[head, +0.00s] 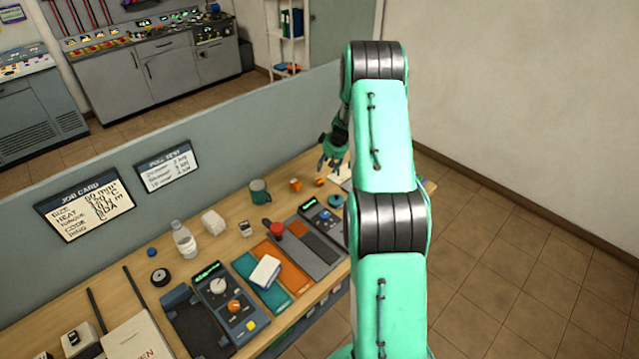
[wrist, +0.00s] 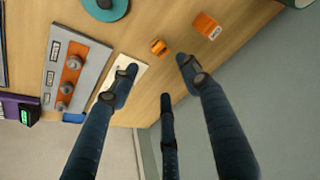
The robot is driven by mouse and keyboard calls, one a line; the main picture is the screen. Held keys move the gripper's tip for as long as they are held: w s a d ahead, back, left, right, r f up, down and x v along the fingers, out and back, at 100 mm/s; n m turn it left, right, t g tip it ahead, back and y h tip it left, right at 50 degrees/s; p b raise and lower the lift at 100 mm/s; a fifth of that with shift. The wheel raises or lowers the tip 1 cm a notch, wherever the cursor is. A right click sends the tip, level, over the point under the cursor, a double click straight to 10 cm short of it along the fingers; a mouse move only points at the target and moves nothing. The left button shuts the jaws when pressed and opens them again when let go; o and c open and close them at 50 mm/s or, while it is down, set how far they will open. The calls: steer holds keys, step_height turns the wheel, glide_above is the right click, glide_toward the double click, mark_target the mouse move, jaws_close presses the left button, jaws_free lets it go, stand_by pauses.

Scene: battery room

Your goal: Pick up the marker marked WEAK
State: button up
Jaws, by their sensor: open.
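Two small orange blocks lie on the wooden bench, and they may be markers. The larger block (wrist: 205,24) has a pale label with print too small to read; it also shows in the head view (head: 295,183). The smaller block (wrist: 159,47) has dark marks I cannot read; it also shows in the head view (head: 319,182). I cannot tell which is marked WEAK. My gripper (head: 333,163) hangs above the bench near the blocks. In the wrist view my gripper (wrist: 158,78) has its dark fingers spread and empty, with the smaller block beyond the fingertips.
A white card (wrist: 122,78) lies partly behind one finger. A grey panel with knobs (wrist: 94,57) and a teal disc (wrist: 118,10) are nearby. A green mug (head: 259,192) stands left of the blocks. A grey partition (head: 230,130) runs behind the bench.

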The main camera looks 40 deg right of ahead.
steer(key=shift+f, duration=0.1)
glide_above(320, 180)
steer(key=s, duration=0.2)
steer(key=shift+s+a+f+p, duration=0.15)
steer(key=shift+f+p, duration=0.1)
steer(key=shift+f, duration=1.7)
steer(key=shift+s+a+f+p, duration=0.1)
steer(key=shift+a+f+p, duration=0.1)
steer(key=shift+f, duration=1.7)
steer(key=shift+f, duration=0.15)
steer(key=shift+p+x, duration=0.65)
steer(key=shift+x, duration=1.8)
steer(key=shift+w, duration=0.2)
steer(key=c, duration=0.8)
